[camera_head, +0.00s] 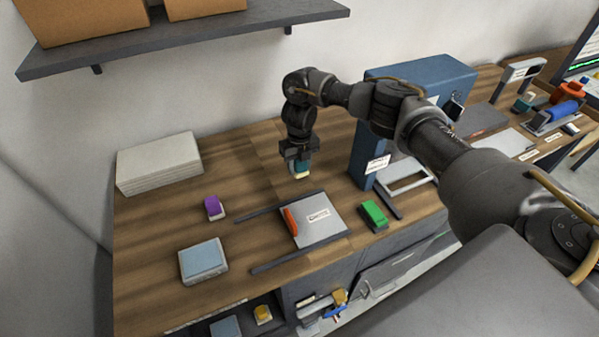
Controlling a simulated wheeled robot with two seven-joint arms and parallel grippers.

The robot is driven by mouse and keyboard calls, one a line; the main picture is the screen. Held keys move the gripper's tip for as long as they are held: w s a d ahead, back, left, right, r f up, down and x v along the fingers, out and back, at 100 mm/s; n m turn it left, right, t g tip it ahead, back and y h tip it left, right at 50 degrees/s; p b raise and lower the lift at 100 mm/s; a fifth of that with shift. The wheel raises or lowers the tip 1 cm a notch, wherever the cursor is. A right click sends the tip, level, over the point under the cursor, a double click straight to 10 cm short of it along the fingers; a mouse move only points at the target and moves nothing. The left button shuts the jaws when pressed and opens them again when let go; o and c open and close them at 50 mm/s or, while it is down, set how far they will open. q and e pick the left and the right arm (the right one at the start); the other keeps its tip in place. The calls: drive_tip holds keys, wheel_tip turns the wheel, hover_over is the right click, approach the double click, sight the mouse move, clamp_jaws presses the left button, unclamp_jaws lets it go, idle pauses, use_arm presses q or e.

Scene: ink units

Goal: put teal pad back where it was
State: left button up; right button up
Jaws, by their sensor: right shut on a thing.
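My right gripper (299,160) reaches over the bench and points down. It is shut on the teal pad (302,168), a small block with a pale lower face. The pad is held above the wooden bench top, behind the grey plate (322,230) with an orange bar on its left side. The gripper's fingers hide part of the pad. My left gripper is not in view.
A purple block (212,206), a pale blue box (203,260) and a green block (374,214) stand on the wooden bench (150,255). Two dark rails flank the plate. A blue cabinet (367,150) stands right of the gripper. A white stack (160,163) lies back left.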

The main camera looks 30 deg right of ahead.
sight(300, 172)
wheel_tip(300, 172, down, 3)
drive_tip(key=shift+b, duration=0.3)
drive_tip(key=shift+f, duration=0.15)
drive_tip(key=shift+f, duration=0.1)
drive_tip(key=o, duration=0.9)
drive_tip(key=shift+o, duration=0.2)
